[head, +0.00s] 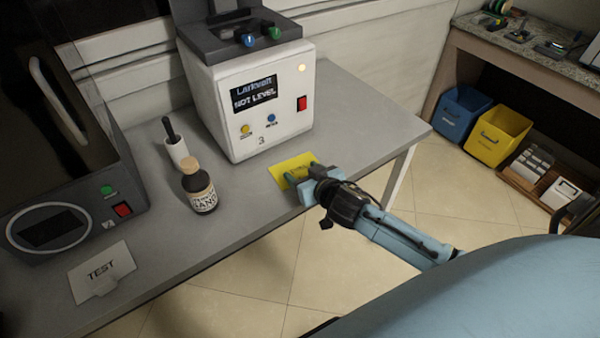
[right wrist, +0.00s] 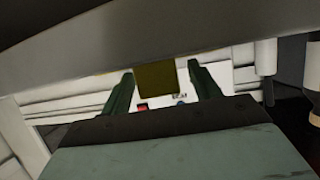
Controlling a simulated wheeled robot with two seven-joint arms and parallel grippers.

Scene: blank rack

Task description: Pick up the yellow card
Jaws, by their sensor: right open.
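The yellow card (head: 285,168) lies on the grey bench in front of the white machine, near the bench's front edge. My right gripper (head: 302,174) is open at the card's near right side, with its fingertips over or beside that edge. In the right wrist view the card (right wrist: 156,81) shows between the two spread fingers (right wrist: 164,80). I cannot tell whether the fingers touch it. Part of the card is hidden by the gripper. My left gripper is not in view.
The white machine (head: 250,105), marked 3, stands just behind the card. A dark brown bottle (head: 198,190) and a white holder with a black handle (head: 178,150) stand left. A TEST card (head: 102,271) lies further left. Blue (head: 461,113) and yellow (head: 498,135) bins are at right.

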